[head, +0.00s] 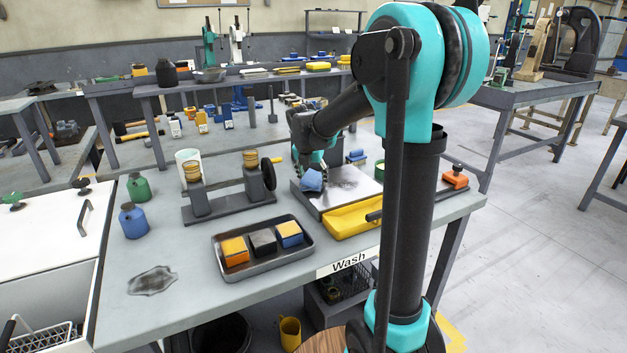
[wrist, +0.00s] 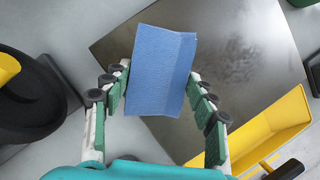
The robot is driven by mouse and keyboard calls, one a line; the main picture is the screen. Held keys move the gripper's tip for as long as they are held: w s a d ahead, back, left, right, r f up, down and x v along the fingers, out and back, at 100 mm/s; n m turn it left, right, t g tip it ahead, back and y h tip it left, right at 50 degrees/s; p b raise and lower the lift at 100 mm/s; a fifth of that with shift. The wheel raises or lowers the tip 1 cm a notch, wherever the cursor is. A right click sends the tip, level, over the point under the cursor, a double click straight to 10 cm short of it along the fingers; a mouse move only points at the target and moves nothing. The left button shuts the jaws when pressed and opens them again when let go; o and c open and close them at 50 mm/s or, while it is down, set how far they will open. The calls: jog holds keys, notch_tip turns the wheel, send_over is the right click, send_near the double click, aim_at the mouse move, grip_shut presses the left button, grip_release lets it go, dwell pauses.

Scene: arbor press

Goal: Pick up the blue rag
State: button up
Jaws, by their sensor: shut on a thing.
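The blue rag (wrist: 160,70) is a light blue folded cloth block between the fingers of my gripper (wrist: 160,98) in the wrist view. The fingers touch or nearly touch its left and right sides, and my gripper is shut on it. In the head view the rag (head: 312,180) shows at the tip of my gripper (head: 314,172), over the left part of a grey metal plate (head: 350,187). I cannot tell whether its underside touches the plate.
A yellow tray (head: 352,220) sits in front of the plate. A fixture with a black wheel (head: 268,173) stands left of my gripper. A metal tray (head: 272,273) holds several coloured blocks. Blue (head: 133,221) and green (head: 139,187) bottles stand at the table's left.

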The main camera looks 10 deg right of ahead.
aim_at(313, 179)
notch_tip(313, 179, up, 20)
jog(key=shift+f, duration=0.2)
